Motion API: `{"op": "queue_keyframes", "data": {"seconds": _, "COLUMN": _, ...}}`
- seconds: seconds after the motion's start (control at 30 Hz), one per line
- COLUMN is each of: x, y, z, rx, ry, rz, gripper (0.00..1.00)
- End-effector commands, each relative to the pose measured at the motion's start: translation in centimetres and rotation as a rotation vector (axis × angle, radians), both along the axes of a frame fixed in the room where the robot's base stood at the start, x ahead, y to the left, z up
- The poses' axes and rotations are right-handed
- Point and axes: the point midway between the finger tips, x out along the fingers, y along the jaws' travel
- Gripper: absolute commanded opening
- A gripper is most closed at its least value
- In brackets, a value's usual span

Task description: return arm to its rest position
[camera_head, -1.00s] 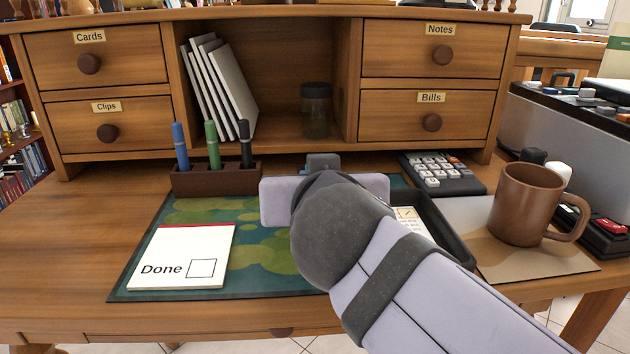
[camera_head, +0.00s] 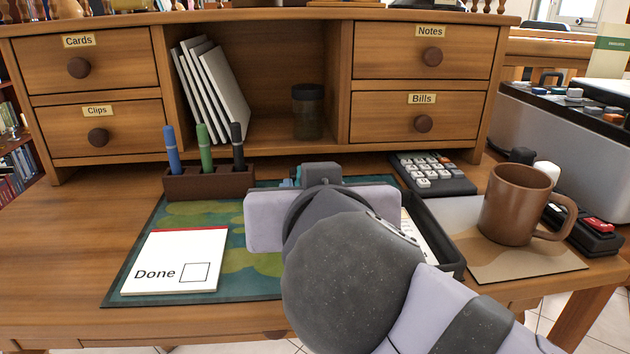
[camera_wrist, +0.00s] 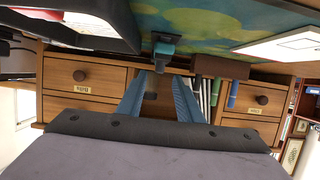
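My gripper (camera_wrist: 158,78) shows in the wrist view as two blue fingers with a clear gap and nothing held between them. In the head view my wrist and the pale gripper body (camera_head: 265,222) are above the desk mat (camera_head: 150,285), and the fingers are mostly hidden behind them. The wrist view appears upside down. It looks past the fingers toward the desk's drawers and open shelf. A small teal and grey object (camera_wrist: 163,46) shows there near the mat's edge; I cannot tell what it is.
A "Done" pad (camera_head: 175,262) lies on the mat, left. A pen holder (camera_head: 209,183) stands behind it. A black tray (camera_head: 450,250) is right of my arm, with a calculator (camera_head: 433,174) behind and a brown mug (camera_head: 515,205) further right. The left desk top is clear.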

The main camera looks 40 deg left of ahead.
Motion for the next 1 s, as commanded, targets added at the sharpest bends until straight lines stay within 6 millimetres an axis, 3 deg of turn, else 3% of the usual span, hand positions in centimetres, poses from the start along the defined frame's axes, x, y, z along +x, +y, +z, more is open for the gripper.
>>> {"op": "queue_keyframes", "data": {"seconds": 0.2, "x": -0.9, "y": -0.9, "z": 0.5, "rx": 0.001, "ry": -0.001, "rz": 0.0, "gripper": 0.33}}
{"op": "queue_keyframes", "data": {"seconds": 0.67, "x": -0.8, "y": -0.9, "z": 0.5, "rx": 0.0, "ry": 0.0, "rz": -0.001, "gripper": 0.33}}
{"op": "queue_keyframes", "data": {"seconds": 0.83, "x": 1.6, "y": -2.1, "z": 1.7, "rx": -0.019, "ry": -0.005, "rz": -0.053, "gripper": 0.33}}
{"op": "queue_keyframes", "data": {"seconds": 1.0, "x": 7.1, "y": -5.5, "z": 3.9, "rx": -0.063, "ry": -0.01, "rz": -0.177, "gripper": 0.33}}
